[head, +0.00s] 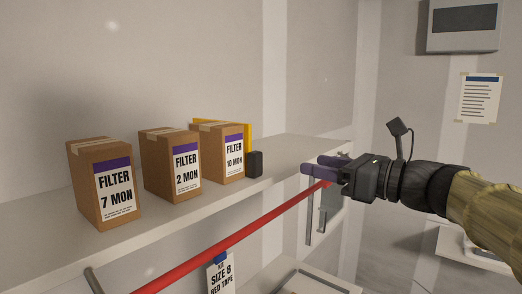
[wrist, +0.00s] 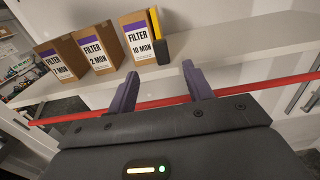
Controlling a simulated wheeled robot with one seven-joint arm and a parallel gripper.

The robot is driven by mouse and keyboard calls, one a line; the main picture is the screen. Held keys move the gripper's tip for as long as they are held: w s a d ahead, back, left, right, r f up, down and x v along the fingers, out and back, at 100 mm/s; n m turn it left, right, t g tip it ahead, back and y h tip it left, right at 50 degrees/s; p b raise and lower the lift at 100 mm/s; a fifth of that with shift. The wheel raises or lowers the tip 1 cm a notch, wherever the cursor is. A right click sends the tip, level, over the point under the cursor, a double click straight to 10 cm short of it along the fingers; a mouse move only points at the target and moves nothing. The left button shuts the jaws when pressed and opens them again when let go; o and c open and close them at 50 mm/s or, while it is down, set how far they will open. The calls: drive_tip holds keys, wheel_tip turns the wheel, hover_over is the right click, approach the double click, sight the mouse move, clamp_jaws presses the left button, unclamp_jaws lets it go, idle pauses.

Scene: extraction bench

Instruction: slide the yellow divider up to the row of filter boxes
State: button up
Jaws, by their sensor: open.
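Three brown filter boxes stand in a row on the grey shelf: 7 MON (head: 89,190), 2 MON (head: 158,173) and 10 MON (head: 212,166). The yellow divider (head: 249,134) stands upright at the right end of the row, mostly hidden behind the 10 MON box. A small black block (head: 255,165) is at its front edge. In the wrist view the divider (wrist: 154,23) is close beside the 10 MON box; I cannot tell whether they touch. My gripper (head: 312,168) is open and empty, to the right of the divider and apart from it.
In the head view my fingers overlap the rail's far end. The shelf right of the black block is clear. The wall stands behind.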

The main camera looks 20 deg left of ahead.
sight(259, 153)
drive_tip(key=p+x, duration=0.5)
drive_tip(key=x, duration=0.9)
drive_tip(key=shift+s, duration=0.1)
clamp_jaws()
